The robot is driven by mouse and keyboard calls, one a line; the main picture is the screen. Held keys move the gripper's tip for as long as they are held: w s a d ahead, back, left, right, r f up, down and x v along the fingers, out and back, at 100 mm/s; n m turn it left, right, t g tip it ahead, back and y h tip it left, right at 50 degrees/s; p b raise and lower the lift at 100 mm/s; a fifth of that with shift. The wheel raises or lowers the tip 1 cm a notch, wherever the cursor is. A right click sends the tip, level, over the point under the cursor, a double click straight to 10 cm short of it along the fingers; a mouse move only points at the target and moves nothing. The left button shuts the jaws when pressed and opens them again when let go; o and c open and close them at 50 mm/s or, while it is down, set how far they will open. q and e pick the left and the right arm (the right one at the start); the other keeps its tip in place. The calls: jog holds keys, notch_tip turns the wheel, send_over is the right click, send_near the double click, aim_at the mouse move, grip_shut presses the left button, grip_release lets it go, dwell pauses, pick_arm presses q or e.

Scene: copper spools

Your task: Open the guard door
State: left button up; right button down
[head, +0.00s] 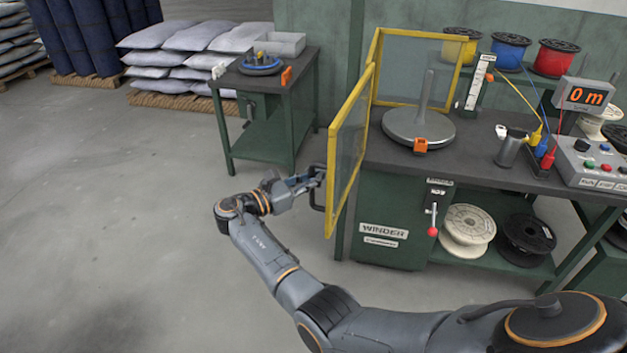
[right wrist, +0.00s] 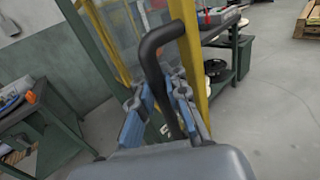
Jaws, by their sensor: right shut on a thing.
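The guard door (head: 348,150) is a yellow-framed clear panel on the left side of the winder bench. It stands swung out toward the front left, away from the yellow back frame (head: 412,36). Its dark handle (head: 318,198) is on the outer face, and it shows large as a bent black bar in the right wrist view (right wrist: 158,48). My right gripper (head: 318,174) is at the handle, its blue-padded fingers (right wrist: 162,112) on either side of the bar and shut on it. My left gripper is not in view.
The winder bench carries a grey turntable with a spindle (head: 419,124), a control box (head: 592,163) and a meter reading 0 m (head: 585,95). A small green table (head: 264,105) stands behind my right arm. Open floor (head: 130,230) lies to the left.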

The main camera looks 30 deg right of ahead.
jog(key=c, duration=1.5)
grip_release()
jog(key=shift+s+a+f, duration=0.1)
jog(key=shift+a+f, duration=0.25)
jog(key=shift+c, duration=0.2)
jog(key=shift+o, duration=0.9)
jog(key=shift+a+r, duration=0.15)
jog(key=shift+r, duration=0.1)
jog(key=a, duration=0.7)
jog(key=shift+s+a, duration=0.2)
